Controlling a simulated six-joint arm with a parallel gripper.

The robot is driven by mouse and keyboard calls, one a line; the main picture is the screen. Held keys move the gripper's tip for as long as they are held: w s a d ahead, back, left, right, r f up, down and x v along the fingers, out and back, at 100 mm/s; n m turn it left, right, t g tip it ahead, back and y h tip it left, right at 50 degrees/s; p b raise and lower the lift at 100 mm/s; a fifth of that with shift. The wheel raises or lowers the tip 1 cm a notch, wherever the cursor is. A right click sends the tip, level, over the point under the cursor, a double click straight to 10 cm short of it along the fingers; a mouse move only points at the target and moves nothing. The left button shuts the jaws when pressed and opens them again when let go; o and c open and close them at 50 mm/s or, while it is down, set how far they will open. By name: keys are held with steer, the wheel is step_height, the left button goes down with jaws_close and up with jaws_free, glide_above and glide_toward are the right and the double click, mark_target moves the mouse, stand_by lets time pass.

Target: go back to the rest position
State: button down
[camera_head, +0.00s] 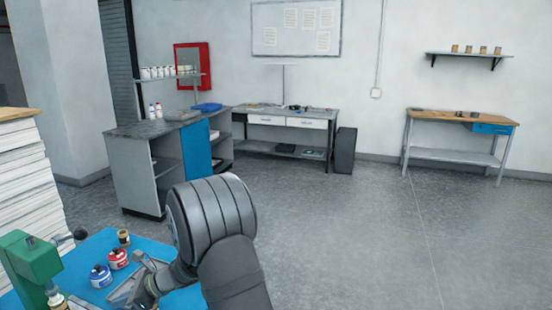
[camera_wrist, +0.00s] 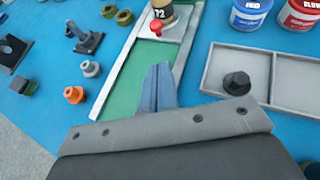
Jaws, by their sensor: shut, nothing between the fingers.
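My gripper (camera_wrist: 160,88) is shut and empty in the wrist view. Its fingertips point over a green-floored tray (camera_wrist: 128,78) with a pale rim on the blue work surface. A bottle (camera_wrist: 174,18) marked 72, its top cut off by the frame, and a red knob (camera_wrist: 156,27) are just beyond the fingertips. In the head view my gripper is low and partly hidden by my own dark arm, close above the blue surface (camera_head: 95,243).
A blue-labelled jar (camera_wrist: 249,12) and red-labelled jar (camera_wrist: 299,12) stand at upper right. A grey tray (camera_wrist: 216,70) holds a black hex-headed part (camera_wrist: 237,82). An orange fitting (camera_wrist: 74,95) lies left. A green machine (camera_head: 30,265) stands left; open floor (camera_head: 350,235) lies right.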

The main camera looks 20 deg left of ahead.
steer(key=x, duration=0.8)
steer(key=r+x, duration=0.1)
steer(key=x, duration=0.3)
steer(key=shift+s+a, duration=0.2)
steer(key=d, duration=1.3)
steer(key=v, duration=0.4)
steer(key=f+v, duration=0.1)
steer(key=v, duration=0.4)
steer(key=f+v, duration=0.1)
steer(key=v, duration=0.3)
steer(key=shift+w+d+r, duration=0.15)
steer(key=shift+w+d, duration=0.15)
steer(key=shift+d, duration=0.25)
steer(key=shift+d+f+g+y, duration=0.1)
steer(key=shift+f+g+y, duration=0.4)
steer(key=shift+y, duration=0.2)
steer(key=shift+w+d+f+y, duration=0.15)
steer(key=shift+w+f+y, duration=0.05)
steer(key=shift+f+y, duration=0.5)
steer(key=shift+s+a, duration=0.15)
steer(key=shift+a, duration=0.3)
